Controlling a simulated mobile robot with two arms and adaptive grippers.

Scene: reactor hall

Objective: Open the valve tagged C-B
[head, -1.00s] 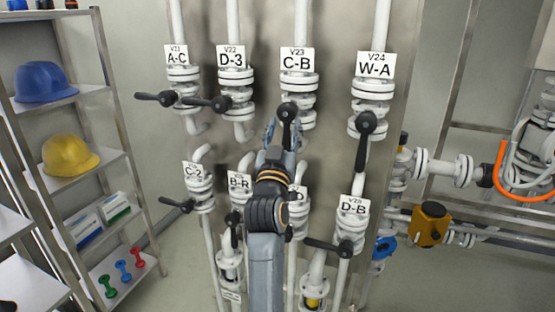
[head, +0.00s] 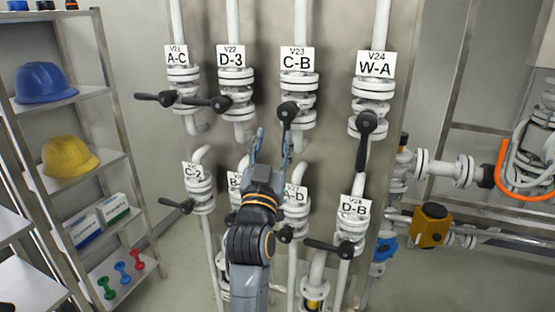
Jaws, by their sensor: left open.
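The C-B tag (head: 298,59) is on a white flanged valve, third from left in the upper row. Its black lever (head: 288,111) has its hub at the valve front and points down; its lower part is hard to separate from my finger. My left gripper (head: 273,142) is open and points up just below the C-B valve, with its fingers apart. The right-hand finger overlaps the lever's lower end in the picture, and the other finger is left of it. I cannot tell whether they touch. Nothing is seen held. My right gripper is not in view.
Neighbouring levers are close: D-3 (head: 222,104) points left, W-A (head: 364,138) points down. A shelf (head: 75,97) with helmets stands left, orange-hosed piping right.

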